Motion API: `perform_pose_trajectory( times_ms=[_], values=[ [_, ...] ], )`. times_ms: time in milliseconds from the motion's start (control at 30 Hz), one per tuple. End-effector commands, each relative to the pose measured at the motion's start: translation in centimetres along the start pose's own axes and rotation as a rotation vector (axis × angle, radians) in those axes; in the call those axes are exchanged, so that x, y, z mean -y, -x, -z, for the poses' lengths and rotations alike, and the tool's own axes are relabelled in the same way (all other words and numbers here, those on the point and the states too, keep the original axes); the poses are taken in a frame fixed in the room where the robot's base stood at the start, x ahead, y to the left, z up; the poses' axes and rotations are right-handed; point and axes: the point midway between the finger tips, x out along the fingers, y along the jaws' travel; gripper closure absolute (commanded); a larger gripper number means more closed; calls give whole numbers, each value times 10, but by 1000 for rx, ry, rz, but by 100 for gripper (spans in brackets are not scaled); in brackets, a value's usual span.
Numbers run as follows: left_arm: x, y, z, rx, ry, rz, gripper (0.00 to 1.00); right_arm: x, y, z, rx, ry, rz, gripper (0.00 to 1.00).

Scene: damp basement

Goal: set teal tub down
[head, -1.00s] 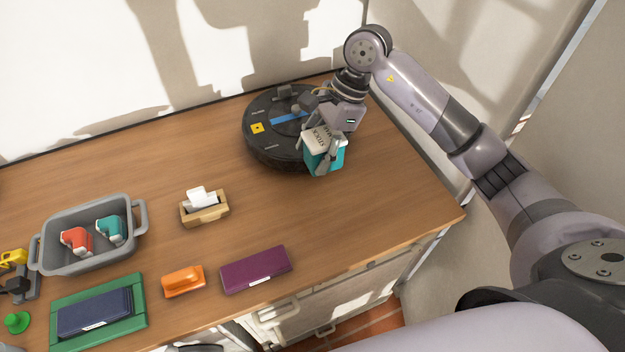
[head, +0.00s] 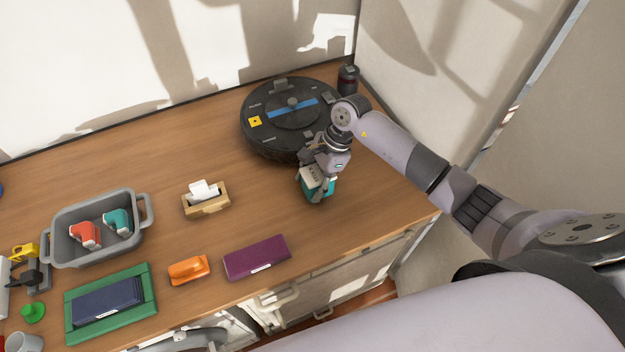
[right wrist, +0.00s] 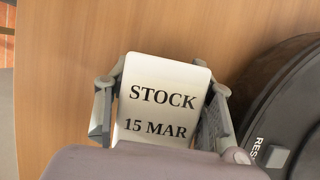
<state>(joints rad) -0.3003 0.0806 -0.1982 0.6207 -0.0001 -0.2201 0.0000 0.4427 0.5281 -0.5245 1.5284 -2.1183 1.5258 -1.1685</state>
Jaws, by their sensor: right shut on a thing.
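The teal tub (head: 318,190) has a white lid. In the right wrist view the lid (right wrist: 160,98) reads "STOCK 15 MAR". My right gripper (head: 317,180) is shut on the tub, with one finger on each side of it. The tub is over the wooden table, in front of the round black machine; I cannot tell whether its base touches the wood. My left gripper is not in view.
The round black machine (head: 270,132) is close behind the tub. A dark canister (head: 347,80) stands at the back corner. A purple case (head: 257,257), an orange object (head: 189,269), a wooden card holder (head: 206,205) and a grey basket (head: 62,236) lie to the left. Bare wood (head: 375,205) is right of the tub.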

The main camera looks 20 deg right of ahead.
Motion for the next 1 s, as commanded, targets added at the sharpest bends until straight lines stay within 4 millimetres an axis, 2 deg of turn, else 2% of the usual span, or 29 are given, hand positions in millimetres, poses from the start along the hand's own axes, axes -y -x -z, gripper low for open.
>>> perform_pose_trajectory(
  times_ms=[233, 267, 533, 933, 1000],
  values=[
    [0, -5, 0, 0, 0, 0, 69, 1, -3, 2, 0, 0, 2, 89],
    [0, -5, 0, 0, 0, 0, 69, 0, -3, 2, -1, -1, 1, 50],
    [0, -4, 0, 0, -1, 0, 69, 0, -2, 1, 0, -1, 0, 32],
    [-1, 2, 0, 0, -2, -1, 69, 0, 2, -1, 1, -1, 0, 30],
    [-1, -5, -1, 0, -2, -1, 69, 2, 7, 2, -2, 0, 4, 30]
  ],
)
